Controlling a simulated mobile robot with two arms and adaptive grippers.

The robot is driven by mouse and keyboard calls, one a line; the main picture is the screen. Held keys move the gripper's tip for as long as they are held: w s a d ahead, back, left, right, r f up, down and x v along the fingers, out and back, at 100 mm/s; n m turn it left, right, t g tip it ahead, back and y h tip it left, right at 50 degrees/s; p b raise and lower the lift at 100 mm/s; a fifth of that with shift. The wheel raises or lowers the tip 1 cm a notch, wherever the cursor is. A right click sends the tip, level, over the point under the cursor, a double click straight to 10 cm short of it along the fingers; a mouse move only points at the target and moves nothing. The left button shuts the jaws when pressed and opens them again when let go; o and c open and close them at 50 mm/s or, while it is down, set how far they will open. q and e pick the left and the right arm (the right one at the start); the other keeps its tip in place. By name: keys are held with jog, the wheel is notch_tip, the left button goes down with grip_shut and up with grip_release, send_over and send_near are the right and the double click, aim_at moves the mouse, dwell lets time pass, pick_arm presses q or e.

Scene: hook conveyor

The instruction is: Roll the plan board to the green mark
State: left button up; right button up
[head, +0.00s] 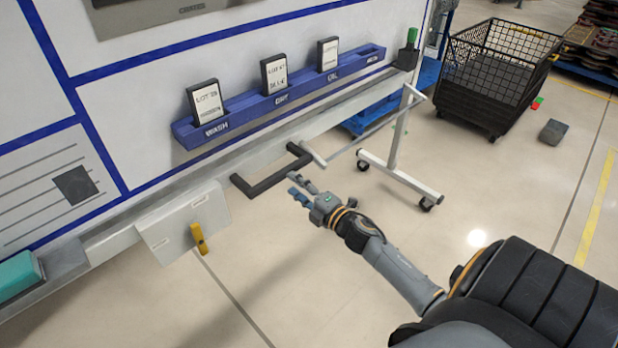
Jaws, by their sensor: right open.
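The plan board (130,115) is a white panel with blue lines on a wheeled frame, filling the left and centre of the head view. A dark U-shaped handle (268,182) sticks out from its lower rail. My right gripper (302,189) is open and empty, close to the handle's near right side; I cannot tell whether it touches it. One frame foot with castors (400,180) stands on the floor at the right. I cannot make out a green floor mark for certain; a small green and red item (537,103) lies beside the black cart. My left gripper is not in view.
A blue rack (345,85) on the board holds several lot cards. A white box (185,225) with a yellow clip hangs from the rail. A black mesh cart (495,75) and a grey object (553,132) stand at the right. The floor between is clear.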

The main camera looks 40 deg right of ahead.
jog(key=s, duration=0.5)
jog(key=shift+s+d, duration=0.2)
jog(key=shift+s, duration=0.15)
